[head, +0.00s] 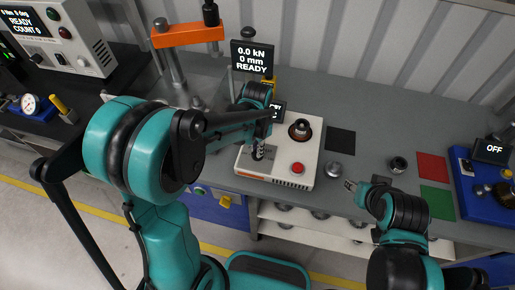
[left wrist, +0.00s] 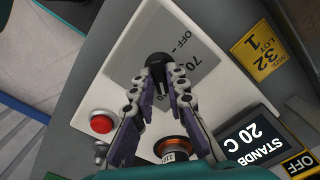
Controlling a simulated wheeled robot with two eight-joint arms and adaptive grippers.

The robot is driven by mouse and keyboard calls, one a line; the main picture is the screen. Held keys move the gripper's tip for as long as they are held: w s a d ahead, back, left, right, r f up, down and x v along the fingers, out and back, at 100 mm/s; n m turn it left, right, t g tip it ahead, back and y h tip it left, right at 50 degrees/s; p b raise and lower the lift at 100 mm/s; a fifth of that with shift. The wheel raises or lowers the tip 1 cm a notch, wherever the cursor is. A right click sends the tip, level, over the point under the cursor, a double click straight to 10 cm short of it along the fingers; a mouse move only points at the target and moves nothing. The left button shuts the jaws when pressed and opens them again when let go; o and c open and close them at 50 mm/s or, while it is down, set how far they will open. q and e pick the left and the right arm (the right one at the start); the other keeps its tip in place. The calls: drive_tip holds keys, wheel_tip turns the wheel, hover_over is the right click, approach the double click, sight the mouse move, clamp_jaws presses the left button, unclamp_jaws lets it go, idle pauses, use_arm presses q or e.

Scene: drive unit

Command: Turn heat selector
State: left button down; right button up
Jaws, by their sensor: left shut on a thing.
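The heat selector is a black knob (left wrist: 158,66) on a grey dial plate (left wrist: 185,52) marked OFF and 70, on top of a white heater box (head: 302,152). My left gripper (left wrist: 160,82) is shut on the knob, with a finger on either side of it. In the head view my left gripper (head: 259,153) is over the box's left part, and its fingers mostly hide the knob. The box's display (left wrist: 248,145) reads STANDBY and 20 C. My right gripper (head: 352,187) is apart from the box, to its right; its finger opening is too small to judge.
A red button (head: 298,168) and a dark round heater post (head: 300,130) are on the box near my left gripper. A press (head: 187,34) stands behind it. Metal parts (head: 333,170) and colored mats (head: 432,166) lie on the grey bench to the right.

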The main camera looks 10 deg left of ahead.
use_arm(q)
drive_tip(key=shift+m, duration=0.6)
drive_tip(key=c, duration=1.5)
unclamp_jaws()
drive_tip(key=shift+c, duration=0.2)
wheel_tip(320, 180, up, 12)
